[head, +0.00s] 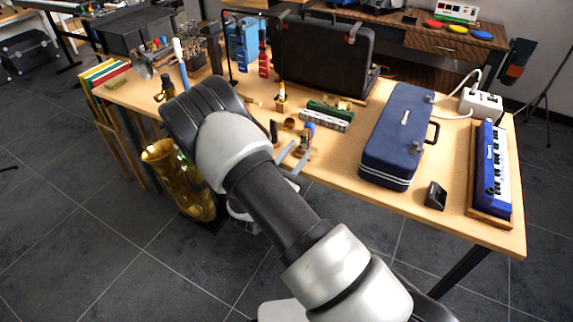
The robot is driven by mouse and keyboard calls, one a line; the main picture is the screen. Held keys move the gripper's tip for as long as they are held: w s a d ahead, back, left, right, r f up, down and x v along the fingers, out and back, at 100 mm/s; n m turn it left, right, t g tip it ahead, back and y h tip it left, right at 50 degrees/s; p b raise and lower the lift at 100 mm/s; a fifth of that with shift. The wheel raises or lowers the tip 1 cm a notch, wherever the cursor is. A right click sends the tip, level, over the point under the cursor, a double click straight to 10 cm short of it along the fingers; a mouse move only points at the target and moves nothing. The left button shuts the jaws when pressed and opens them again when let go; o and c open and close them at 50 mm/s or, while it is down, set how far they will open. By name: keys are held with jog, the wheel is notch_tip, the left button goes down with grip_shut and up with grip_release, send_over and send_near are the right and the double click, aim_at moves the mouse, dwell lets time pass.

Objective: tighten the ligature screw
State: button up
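No ligature screw can be made out at this size. A brass saxophone (183,188) stands on the floor at the table's left front, partly behind my arm. A small dark cylinder with a gold-coloured part (166,89) shows above it, left of my arm. On the table, a small piece with a blue top (309,128) and brassy parts stands right of my arm. Two slanting light-grey bars reach from behind my arm beside this piece; I cannot tell whether they are my fingers. My gripper is otherwise hidden by my arm, so its opening and any contact cannot be seen.
The wooden table (462,225) also bears a blue case (398,135), a blue keyboard instrument (492,165), a small black device (435,195), a green-and-silver harmonica-like item (327,116) and an open dark case (325,52). Bare tabletop lies around the blue case.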

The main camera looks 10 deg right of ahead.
jog(key=p+v, duration=0.1)
jog(key=v, duration=1.6)
jog(key=shift+r, duration=0.1)
jog(key=s+d+r+m+g+h, duration=0.3)
jog(key=s+d+r+m+g, duration=0.1)
jog(key=d+r+m+g, duration=0.7)
jog(key=s+d+r+m+g+y, duration=0.4)
jog(key=s+d+r+m+y, duration=0.15)
jog(key=s+m, duration=0.35)
jog(key=s+a+r+m+t+y+p, duration=0.1)
jog(key=r+m+t+y+p, duration=0.1)
jog(key=r+p, duration=0.3)
jog(key=s+a+r+m+t+y+p, duration=0.2)
jog(key=r+p, duration=0.4)
jog(key=r, duration=0.7)
jog(key=s+a+r+m+t+y+p, duration=0.1)
jog(key=r+y+p, duration=0.3)
jog(key=r, duration=0.5)
jog(key=shift+s+a+r+m+t+p, duration=0.3)
jog(key=shift+s+a+m+t+p, duration=0.15)
jog(key=shift+p, duration=0.65)
